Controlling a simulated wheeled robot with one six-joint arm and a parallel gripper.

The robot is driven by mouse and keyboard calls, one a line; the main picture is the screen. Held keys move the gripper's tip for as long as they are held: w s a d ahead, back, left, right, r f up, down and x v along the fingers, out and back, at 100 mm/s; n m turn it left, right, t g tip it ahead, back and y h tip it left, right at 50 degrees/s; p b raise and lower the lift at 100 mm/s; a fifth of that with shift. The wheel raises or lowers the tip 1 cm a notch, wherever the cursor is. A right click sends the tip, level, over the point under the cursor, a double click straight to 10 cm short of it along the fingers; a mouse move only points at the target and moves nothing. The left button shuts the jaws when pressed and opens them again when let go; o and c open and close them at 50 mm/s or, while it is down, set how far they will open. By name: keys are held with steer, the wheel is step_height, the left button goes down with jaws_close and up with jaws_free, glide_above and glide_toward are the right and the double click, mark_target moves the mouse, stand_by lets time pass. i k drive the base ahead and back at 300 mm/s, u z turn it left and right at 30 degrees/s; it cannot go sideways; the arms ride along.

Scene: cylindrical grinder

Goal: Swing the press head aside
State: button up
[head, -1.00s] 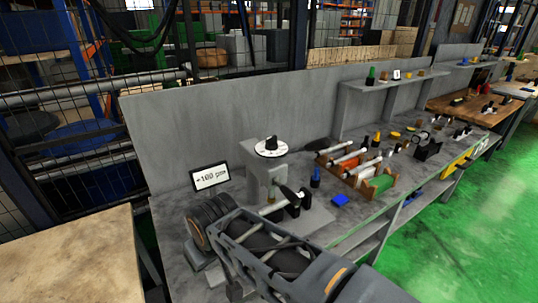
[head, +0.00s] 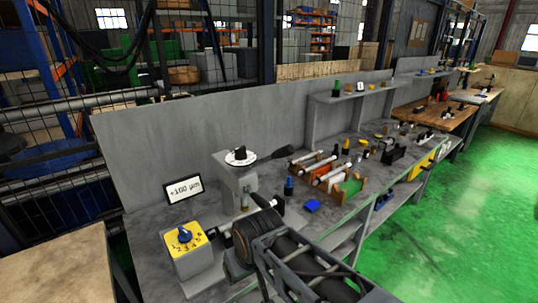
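The grey press (head: 232,178) stands on the bench left of centre, with a white dial and black knob (head: 240,155) on top. A dark paddle-like bar (head: 283,150) shows right of its top; I cannot tell whether it joins the head. A black lever-like part (head: 263,202) lies low in front, partly behind my arm. My arm crosses the lower middle, its ringed wrist end just in front of the press. My gripper's fingers do not show, so I cannot tell what they touch.
A yellow box with a blue numbered knob (head: 184,240) stands left of my wrist. A display reading +100 µm (head: 184,189) is behind it. The grey back panel (head: 190,140) bounds the bench.

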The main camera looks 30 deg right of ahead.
mark_target(244, 184)
steer(key=z, duration=1.65)
steer(key=k, duration=0.6)
steer(key=u, duration=0.95)
steer(key=i, duration=0.9)
steer(key=z, duration=0.3)
steer(key=k, duration=0.7)
steer(key=u, duration=0.4)
steer(key=i, duration=0.3)
